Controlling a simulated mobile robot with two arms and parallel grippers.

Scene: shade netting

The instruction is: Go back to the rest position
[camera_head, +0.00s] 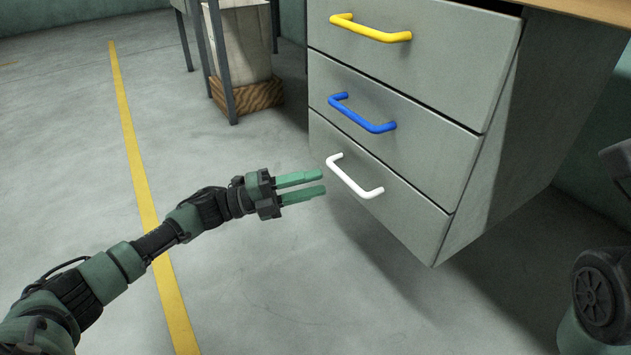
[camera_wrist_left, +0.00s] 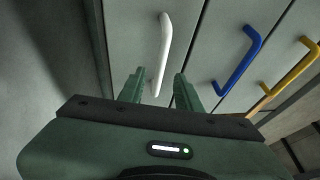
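My left gripper (camera_head: 324,182) reaches in from the left with its two green fingers apart and nothing between them. Its tips are just left of the white handle (camera_head: 356,180) on the bottom drawer, with no contact visible. In the left wrist view, the white handle (camera_wrist_left: 164,50) stands upright ahead of the left gripper (camera_wrist_left: 158,80), whose fingers are spread on either side of its line. All the drawers look shut. My right gripper is not in view.
The grey drawer unit (camera_head: 510,130) also has a blue handle (camera_head: 362,115) and a yellow handle (camera_head: 370,29) above. A pale block on a wooden base (camera_head: 250,97) stands behind, among dark legs. Floor with a yellow line (camera_head: 135,150) is clear around my left arm.

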